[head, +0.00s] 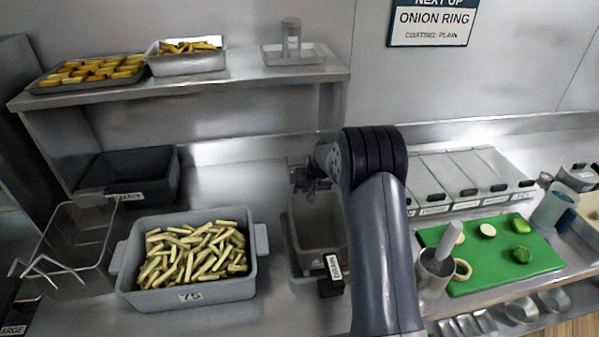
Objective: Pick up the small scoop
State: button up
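Several metal scoop-like pieces lie along the front edge at the lower right, one of them rounded (522,309) and another (554,300) to its right. I cannot tell which of them, if any, is the small scoop. My gripper (311,186) is at the middle of the view, above the back part of a grey bin (318,235), well to the left of these pieces. It is small and partly hidden by my arm, so its finger opening does not show clearly. I see nothing held in it.
A grey tub of cut fries (128,285) stands left of centre, with a wire basket (75,250) beside it. Lidded containers (470,180) stand behind the board. A shelf (220,90) overhangs the back left.

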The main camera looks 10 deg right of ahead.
jog(key=shift+w+f, duration=0.1)
jog(key=shift+f, duration=0.1)
jog(key=shift+c, duration=0.2)
grip_shut()
dwell(0.4)
